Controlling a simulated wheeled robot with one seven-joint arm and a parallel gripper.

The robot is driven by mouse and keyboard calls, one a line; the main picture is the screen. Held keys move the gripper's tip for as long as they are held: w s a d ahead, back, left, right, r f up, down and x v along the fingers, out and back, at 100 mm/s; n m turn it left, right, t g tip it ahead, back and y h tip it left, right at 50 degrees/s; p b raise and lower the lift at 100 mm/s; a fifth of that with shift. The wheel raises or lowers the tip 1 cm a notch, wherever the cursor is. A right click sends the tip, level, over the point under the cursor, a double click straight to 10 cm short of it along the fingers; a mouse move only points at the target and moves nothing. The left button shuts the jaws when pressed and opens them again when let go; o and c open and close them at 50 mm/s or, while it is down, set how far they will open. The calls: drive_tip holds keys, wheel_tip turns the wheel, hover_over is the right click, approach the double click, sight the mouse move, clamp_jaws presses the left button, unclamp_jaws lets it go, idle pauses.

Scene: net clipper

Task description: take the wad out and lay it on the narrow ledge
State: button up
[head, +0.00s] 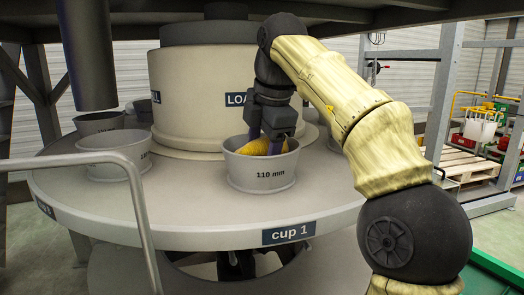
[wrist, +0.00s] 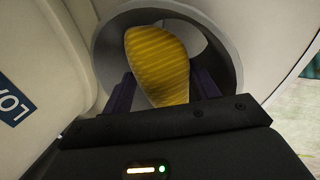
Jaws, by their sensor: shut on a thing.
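The yellow wad (head: 258,147) sits in the grey cup marked 110 mm (head: 262,178), with its top showing at the rim. The wrist view shows the wad (wrist: 157,62) as a rounded, ribbed yellow shape inside the round cup (wrist: 225,45). My gripper (head: 267,140) reaches down into the cup from above. Its two dark fingers stand on either side of the wad and are shut on it. The fingertips and the wad's lower part are hidden by the cup wall. I cannot tell which surface is the narrow ledge.
The cup stands on a round, pale turntable (head: 200,215) labelled cup 1. A cream drum (head: 200,95) rises close behind it. More cups (head: 113,155) stand to the left, under a dark vertical cylinder (head: 88,55). A grey rail (head: 140,200) curves at front left.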

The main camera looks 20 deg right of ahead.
sight(261, 136)
wheel_tip(261, 136, up, 7)
drive_tip(key=p, duration=0.5)
drive_tip(key=shift+r, duration=0.1)
drive_tip(key=shift+s+d+f+b, duration=0.1)
drive_tip(key=shift+s+f+b, duration=0.15)
drive_tip(key=shift+b, duration=0.2)
drive_tip(key=s+d+b, duration=0.2)
drive_tip(key=s, duration=0.6)
drive_tip(key=s+d+b, duration=0.1)
drive_tip(key=s, duration=0.8)
drive_tip(key=shift+d+r+b, duration=0.15)
drive_tip(key=shift+d+b, duration=0.25)
drive_tip(key=shift+w, duration=0.1)
idle(0.6)
drive_tip(key=shift+w+a, duration=0.2)
drive_tip(key=shift+w, duration=0.75)
drive_tip(key=shift+w+a, duration=0.2)
drive_tip(key=shift+w, duration=0.7)
drive_tip(key=shift+w+a, duration=0.2)
drive_tip(key=shift+w, duration=0.75)
